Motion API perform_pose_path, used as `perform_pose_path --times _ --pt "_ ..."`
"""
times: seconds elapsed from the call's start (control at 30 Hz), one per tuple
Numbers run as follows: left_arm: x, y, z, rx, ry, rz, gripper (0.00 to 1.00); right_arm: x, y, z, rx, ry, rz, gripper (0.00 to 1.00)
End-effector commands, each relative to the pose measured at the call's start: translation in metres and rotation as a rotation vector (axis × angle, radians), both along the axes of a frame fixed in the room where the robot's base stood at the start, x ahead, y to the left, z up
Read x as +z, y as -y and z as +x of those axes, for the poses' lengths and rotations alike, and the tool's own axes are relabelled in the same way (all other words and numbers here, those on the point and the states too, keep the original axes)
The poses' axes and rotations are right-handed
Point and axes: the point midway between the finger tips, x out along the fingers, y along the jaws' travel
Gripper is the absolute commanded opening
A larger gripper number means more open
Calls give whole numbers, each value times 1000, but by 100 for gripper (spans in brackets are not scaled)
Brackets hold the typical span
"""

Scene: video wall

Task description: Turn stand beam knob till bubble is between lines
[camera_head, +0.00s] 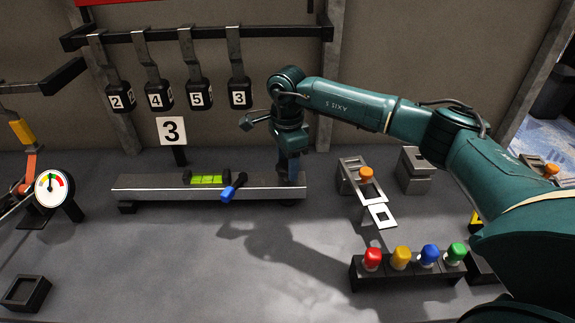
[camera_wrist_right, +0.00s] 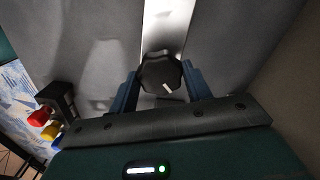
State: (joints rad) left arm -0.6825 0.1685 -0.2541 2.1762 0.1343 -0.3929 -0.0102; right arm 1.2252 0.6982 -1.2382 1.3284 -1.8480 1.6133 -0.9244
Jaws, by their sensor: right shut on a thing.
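The grey stand beam (camera_head: 155,187) lies across the bench in the head view. A green level vial (camera_head: 207,179) with dark lines sits on it near the middle. The bubble is too small to make out. My right gripper (camera_head: 291,172) points down at the beam's right end. In the right wrist view, its blue fingers are shut on a dark, lobed knob (camera_wrist_right: 161,73) with a white mark, one finger on each side. The knob is hidden behind the gripper in the head view. My left gripper is not in view.
A blue-handled lever (camera_head: 233,187) sticks out from the beam's front. A row of coloured knobs (camera_head: 400,258) stands at the front right, with a metal bracket (camera_head: 350,170) behind it. Numbered weights (camera_head: 158,97) hang above the beam. A dial gauge (camera_head: 50,188) stands left.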

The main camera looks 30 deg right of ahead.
Motion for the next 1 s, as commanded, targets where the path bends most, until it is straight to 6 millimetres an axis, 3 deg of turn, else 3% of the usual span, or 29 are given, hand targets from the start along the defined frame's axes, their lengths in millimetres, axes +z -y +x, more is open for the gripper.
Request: perform_pose_path --times 0.6,1.0 --pt "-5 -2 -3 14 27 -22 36 3 0 2 568 8 3 26" --pt "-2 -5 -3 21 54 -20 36 5 0 2 792 8 3 26"
